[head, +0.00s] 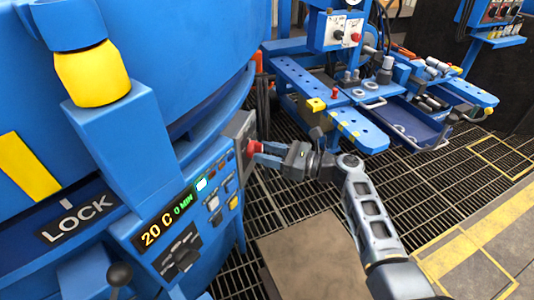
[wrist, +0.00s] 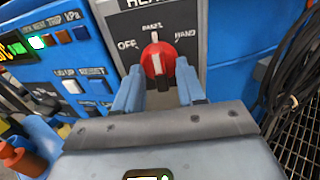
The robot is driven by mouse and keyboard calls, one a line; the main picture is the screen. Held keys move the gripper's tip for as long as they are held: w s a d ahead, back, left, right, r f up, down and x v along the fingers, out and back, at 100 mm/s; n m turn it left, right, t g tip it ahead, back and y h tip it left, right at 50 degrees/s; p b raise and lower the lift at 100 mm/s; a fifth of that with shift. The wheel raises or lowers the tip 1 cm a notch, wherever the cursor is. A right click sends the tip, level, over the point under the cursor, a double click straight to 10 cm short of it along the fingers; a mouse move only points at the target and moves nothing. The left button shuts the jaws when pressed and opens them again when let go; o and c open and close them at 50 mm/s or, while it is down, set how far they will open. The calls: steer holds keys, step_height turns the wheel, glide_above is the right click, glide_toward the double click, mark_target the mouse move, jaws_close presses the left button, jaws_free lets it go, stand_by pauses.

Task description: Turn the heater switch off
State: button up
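The heater switch is a red round knob (wrist: 158,62) on a grey plate (wrist: 110,30) with a partly cut-off heading. Labels read OFF at left, PANEL at top and HAND at right. The knob's white mark runs upright, towards PANEL. In the head view the red knob (head: 252,149) shows on the side of the blue furnace panel. My gripper (head: 268,154) reaches it from the right. In the wrist view the two blue fingers of my gripper (wrist: 158,82) are apart, one at each lower side of the knob. Contact with the knob cannot be told.
Left of the switch plate are panel buttons (wrist: 80,80) and a display (head: 160,226) reading 20 C and 0 MIN. Dark cables (wrist: 285,80) hang at right. A blue workbench (head: 340,115) with tools stands behind. Grated floor (head: 290,205) lies beneath my arm.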

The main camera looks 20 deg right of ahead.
steer(key=shift+a, duration=0.1)
jaws_close()
stand_by(0.3)
stand_by(0.4)
steer(key=shift+n+b, duration=2.2)
steer(key=shift+n, duration=2.8)
jaws_free()
